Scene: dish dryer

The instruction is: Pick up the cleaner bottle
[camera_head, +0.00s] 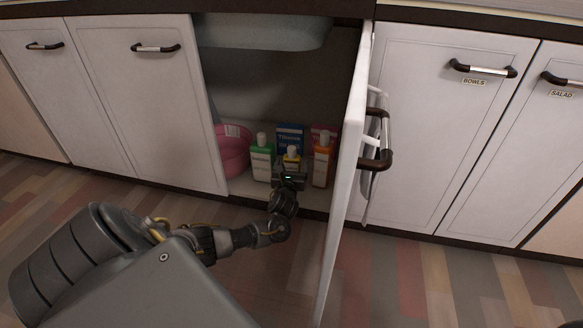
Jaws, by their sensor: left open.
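Several bottles stand on the floor of the open under-sink cabinet in the head view. A white bottle with green (262,160) stands on the left, and an orange bottle with a white cap (322,163) stands on the right. A smaller yellow-labelled bottle (291,157) stands between them, its lower part hidden behind my left gripper. I cannot tell which one is the cleaner bottle. My left gripper (290,179) is open at the cabinet's front edge, just in front of the yellow-labelled bottle; whether it touches the bottle is unclear. My right gripper is not in view.
A blue box (290,136) stands behind the bottles and a pink container (233,152) is at the left. The open cabinet door (347,170) stands close on the right. The sink basin (262,33) hangs above. Closed cabinets flank the opening.

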